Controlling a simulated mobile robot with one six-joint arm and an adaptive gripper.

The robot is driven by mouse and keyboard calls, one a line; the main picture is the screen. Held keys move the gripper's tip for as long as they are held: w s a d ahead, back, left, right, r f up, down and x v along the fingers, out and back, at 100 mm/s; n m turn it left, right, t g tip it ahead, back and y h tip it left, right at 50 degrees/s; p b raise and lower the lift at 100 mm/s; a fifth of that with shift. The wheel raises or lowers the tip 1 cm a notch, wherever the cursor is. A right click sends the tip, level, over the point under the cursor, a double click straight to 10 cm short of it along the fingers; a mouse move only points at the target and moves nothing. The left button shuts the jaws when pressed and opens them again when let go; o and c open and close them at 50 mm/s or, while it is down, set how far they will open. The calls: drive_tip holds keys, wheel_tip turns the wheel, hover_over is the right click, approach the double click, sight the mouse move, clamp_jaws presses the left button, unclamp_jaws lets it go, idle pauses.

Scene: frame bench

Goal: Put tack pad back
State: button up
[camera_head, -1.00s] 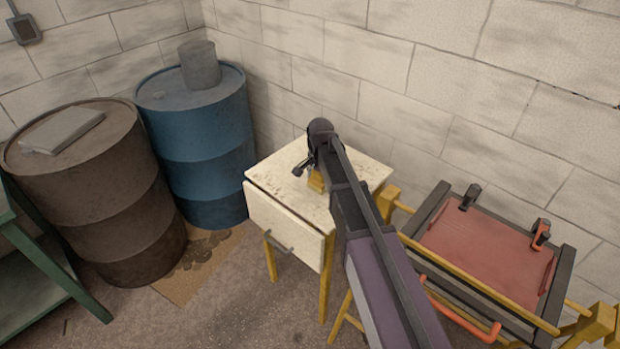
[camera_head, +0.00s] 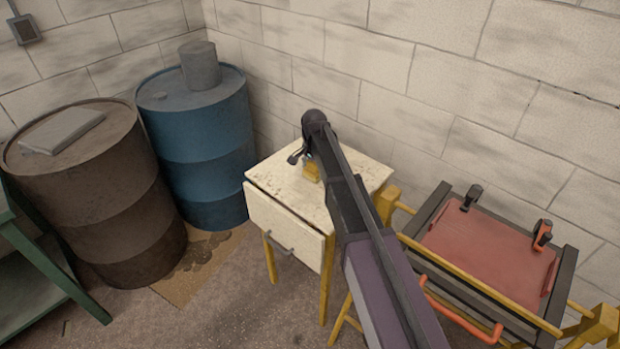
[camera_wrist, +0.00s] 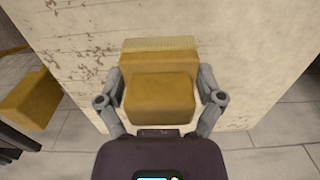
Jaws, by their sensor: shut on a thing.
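The tack pad (camera_wrist: 160,99) looks like an ochre-yellow block with a pale, ribbed or bristly far edge. My gripper (camera_wrist: 161,82) is shut on it, with one grey finger at each side. In the head view, part of the yellow pad (camera_head: 312,172) shows below my gripper (camera_head: 301,155), over the small cream-white table (camera_head: 284,184). My arm hides some of the pad and the tabletop. I cannot tell whether the pad touches the tabletop.
The white table has a drawer front with a grey handle (camera_head: 283,250). To its right stands a yellow frame bench (camera_head: 480,292) holding a red panel (camera_head: 487,250) with clamps. A blue barrel (camera_head: 205,150) and a brown barrel (camera_head: 95,200) stand left.

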sight(313, 177)
drive_tip(key=shift+s+f+b, duration=0.1)
drive_tip(key=shift+f+b, duration=1.25)
drive_tip(key=shift+f, duration=0.35)
drive_tip(key=shift+f, duration=0.15)
drive_tip(key=o, duration=0.7)
drive_tip(key=shift+r, duration=0.25)
wheel_tip(313, 177, up, 12)
drive_tip(key=p, duration=1.2)
